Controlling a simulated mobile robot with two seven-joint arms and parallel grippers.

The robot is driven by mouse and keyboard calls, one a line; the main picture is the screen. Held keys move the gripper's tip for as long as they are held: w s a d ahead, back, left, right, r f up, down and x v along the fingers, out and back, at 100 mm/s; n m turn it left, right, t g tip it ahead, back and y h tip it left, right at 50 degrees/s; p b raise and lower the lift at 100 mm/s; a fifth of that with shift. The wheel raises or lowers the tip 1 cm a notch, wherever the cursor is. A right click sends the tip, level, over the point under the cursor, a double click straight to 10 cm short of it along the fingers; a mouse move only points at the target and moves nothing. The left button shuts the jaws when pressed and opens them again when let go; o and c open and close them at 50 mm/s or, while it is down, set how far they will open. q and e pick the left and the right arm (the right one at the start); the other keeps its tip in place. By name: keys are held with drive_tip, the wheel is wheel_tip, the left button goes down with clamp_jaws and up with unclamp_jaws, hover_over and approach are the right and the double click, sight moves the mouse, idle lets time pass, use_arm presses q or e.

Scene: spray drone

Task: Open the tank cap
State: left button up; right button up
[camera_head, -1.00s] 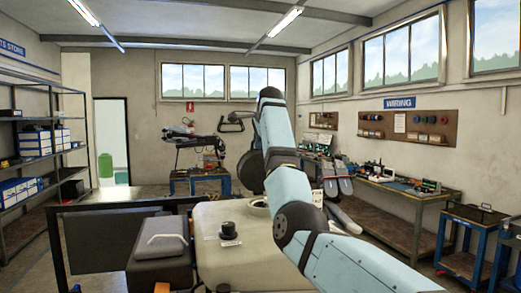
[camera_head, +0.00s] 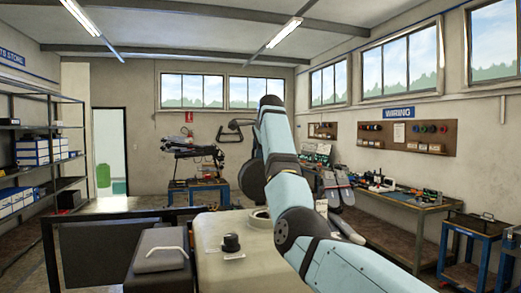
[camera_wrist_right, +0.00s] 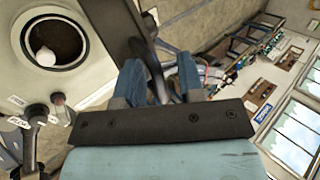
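The beige tank (camera_head: 207,232) stands in front of me, with its round filler opening (camera_head: 262,214) uncovered on top. In the right wrist view the opening (camera_wrist_right: 55,42) shows a dark inside with a small white thing in it. A dark round cap (camera_head: 250,172) is off the opening, above and behind it, tilted on edge. In the right wrist view, the blue fingers of my right gripper (camera_wrist_right: 160,78) are on both sides of the thin dark cap (camera_wrist_right: 155,62). My right arm hides much of that gripper in the head view. My left gripper is not in view.
Benches (camera_head: 405,198) line the right wall, and shelves (camera_head: 35,150) the left. Open floor lies behind the tank.

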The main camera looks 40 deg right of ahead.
drive_tip(key=shift+s+a+r+b, duration=0.15)
drive_tip(key=shift+s+r+b, duration=0.2)
drive_tip(key=shift+r, duration=0.1)
drive_tip(key=b+v, duration=0.3)
drive_tip(key=v, duration=0.9)
drive_tip(key=shift+s+r, duration=0.25)
drive_tip(key=shift+r, duration=0.05)
drive_tip(key=shift+f, duration=0.15)
